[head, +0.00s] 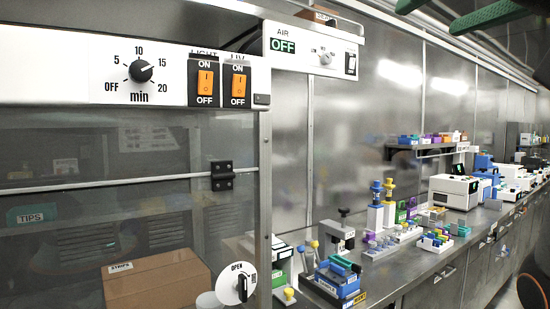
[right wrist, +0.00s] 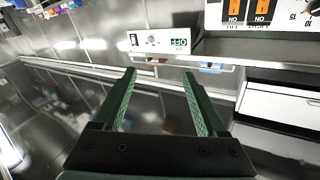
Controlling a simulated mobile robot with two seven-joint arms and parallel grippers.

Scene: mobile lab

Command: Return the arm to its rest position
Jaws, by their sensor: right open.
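My right gripper (head: 428,17) shows at the top right edge of the head view, with two green fingers spread apart. In the right wrist view the same gripper (right wrist: 158,72) is open, with nothing between its fingers. It is raised well above the bench and touches nothing that I can see. The rest of my right arm is mostly outside the head view. My left gripper is not in view.
A glass-fronted cabinet (head: 130,175) with a timer dial and orange switches fills the left. A steel bench (head: 400,268) runs along the right wall, holding pipettes, colored racks (head: 338,278) and white instruments (head: 453,191). A wall shelf (head: 420,146) is above. Space around the raised gripper looks clear.

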